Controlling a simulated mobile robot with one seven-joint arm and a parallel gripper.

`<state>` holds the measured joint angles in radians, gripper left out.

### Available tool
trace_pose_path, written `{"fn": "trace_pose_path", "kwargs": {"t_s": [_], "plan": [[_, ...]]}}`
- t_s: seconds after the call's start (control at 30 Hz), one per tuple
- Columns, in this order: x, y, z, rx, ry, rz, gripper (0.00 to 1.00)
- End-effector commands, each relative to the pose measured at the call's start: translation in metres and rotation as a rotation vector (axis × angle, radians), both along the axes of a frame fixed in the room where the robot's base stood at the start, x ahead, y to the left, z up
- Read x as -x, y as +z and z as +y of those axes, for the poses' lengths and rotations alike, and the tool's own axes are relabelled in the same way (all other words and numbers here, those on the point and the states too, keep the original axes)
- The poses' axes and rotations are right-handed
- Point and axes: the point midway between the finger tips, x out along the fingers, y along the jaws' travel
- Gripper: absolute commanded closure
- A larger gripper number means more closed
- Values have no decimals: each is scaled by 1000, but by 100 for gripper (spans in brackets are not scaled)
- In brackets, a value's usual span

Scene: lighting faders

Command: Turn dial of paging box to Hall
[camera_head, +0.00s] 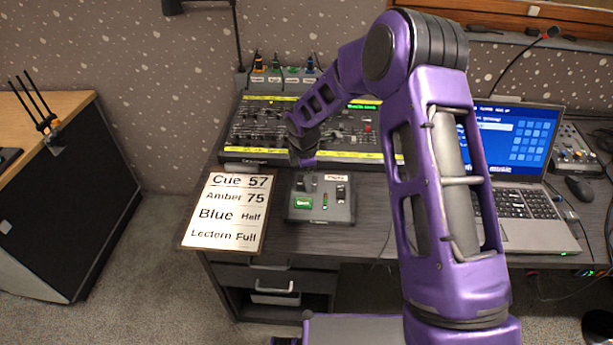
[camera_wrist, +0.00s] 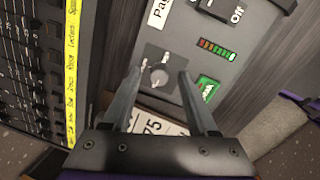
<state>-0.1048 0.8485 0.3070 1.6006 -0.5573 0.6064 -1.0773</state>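The paging box (camera_head: 320,212) is a small grey box at the front of the desk, with a "Paging" label, a green button and a small level meter. Its dial (camera_wrist: 159,77) is a round grey knob on a dark square plate in the wrist view. Small white marks sit around the dial, too small to read for sure. My gripper (camera_wrist: 158,74) is open, with one finger on each side of the dial in the picture. I cannot tell whether the fingers touch it. In the head view my gripper (camera_head: 303,157) is over the back left of the box.
A mixing desk (camera_head: 270,155) with yellow strips lies behind the box. A cue card (camera_head: 226,212) lies to its left, partly behind my fingers in the wrist view. A laptop (camera_head: 520,205) and a mouse (camera_head: 579,188) are at the right. A switch marked Off (camera_wrist: 222,10) is on the box.

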Motion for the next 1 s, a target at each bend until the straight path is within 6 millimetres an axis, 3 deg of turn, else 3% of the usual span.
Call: {"fn": "trace_pose_path", "kwargs": {"t_s": [0.23,0.37,0.8,1.0], "plan": [[0,4,0,0,-1,-1,41],[2,20,0,-1,-2,-4,41],[23,122,2,0,-1,-4,41],[30,156,3,0,-2,-1,41]]}}
